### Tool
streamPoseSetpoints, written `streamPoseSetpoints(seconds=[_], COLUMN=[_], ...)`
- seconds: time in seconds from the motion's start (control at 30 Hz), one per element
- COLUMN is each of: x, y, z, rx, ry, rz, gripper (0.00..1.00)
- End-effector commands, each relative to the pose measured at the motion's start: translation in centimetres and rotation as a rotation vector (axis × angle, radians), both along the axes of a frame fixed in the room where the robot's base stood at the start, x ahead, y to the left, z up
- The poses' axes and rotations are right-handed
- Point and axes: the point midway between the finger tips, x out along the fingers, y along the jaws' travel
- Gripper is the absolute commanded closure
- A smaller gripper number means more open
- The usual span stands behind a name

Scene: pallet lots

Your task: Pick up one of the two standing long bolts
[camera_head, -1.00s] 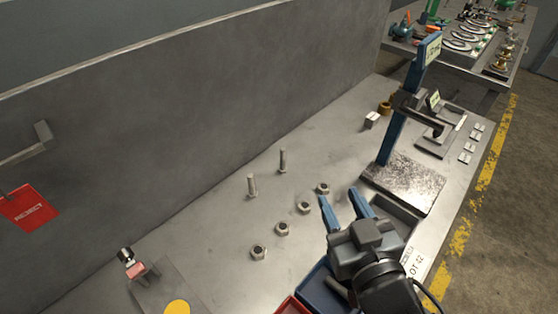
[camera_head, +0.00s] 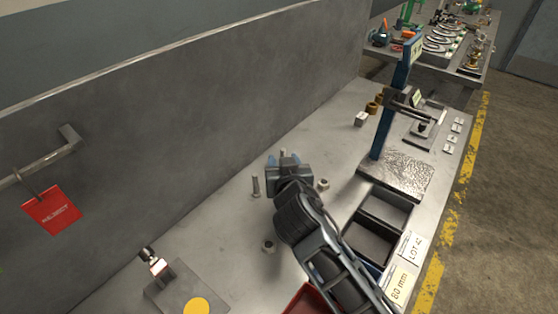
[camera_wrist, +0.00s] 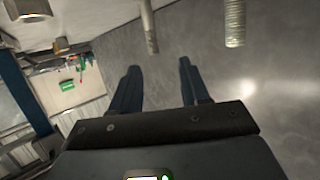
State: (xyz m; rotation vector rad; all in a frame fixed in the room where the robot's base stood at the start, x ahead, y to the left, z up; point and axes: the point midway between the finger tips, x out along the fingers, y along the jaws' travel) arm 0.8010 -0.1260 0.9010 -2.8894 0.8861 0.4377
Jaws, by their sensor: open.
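Two long bolts stand upright on the bench. In the head view one bolt (camera_head: 256,186) shows just left of my gripper (camera_head: 283,160); the other is hidden behind the gripper. The wrist view shows both, one smooth-looking bolt (camera_wrist: 149,28) and one with clear thread (camera_wrist: 235,24). My gripper (camera_wrist: 160,75) has its two blue fingers apart with nothing between them. In the wrist view the smooth-looking bolt appears ahead of the gap between the fingertips, and the threaded bolt off to the right. Neither bolt appears touched.
Hex nuts stand nearby, one (camera_head: 322,185) right of the gripper and one (camera_head: 268,246) below it. Divided bins (camera_head: 384,210) and a red bin (camera_head: 309,300) lie along the front. A blue post (camera_head: 392,105) stands behind on a metal plate (camera_head: 398,176). A tall grey panel (camera_head: 200,120) backs the bench.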

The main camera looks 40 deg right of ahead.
Motion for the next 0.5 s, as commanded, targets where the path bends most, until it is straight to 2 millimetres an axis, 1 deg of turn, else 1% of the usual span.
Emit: streamPoseSetpoints(seconds=[0.03,0.1,0.33,0.5], x=[0.6,1.3,2.3,3.8], y=[-0.5,-0.9,-1.8,-3.6], z=[0.0,-0.3,-0.8,-1.4], rx=[-0.001,-0.001,-0.001,-0.001], ry=[0.001,0.000,0.000,0.001], rz=[-0.001,0.000,0.000,-0.001], gripper=[0.54,0.54,0.54,0.54])
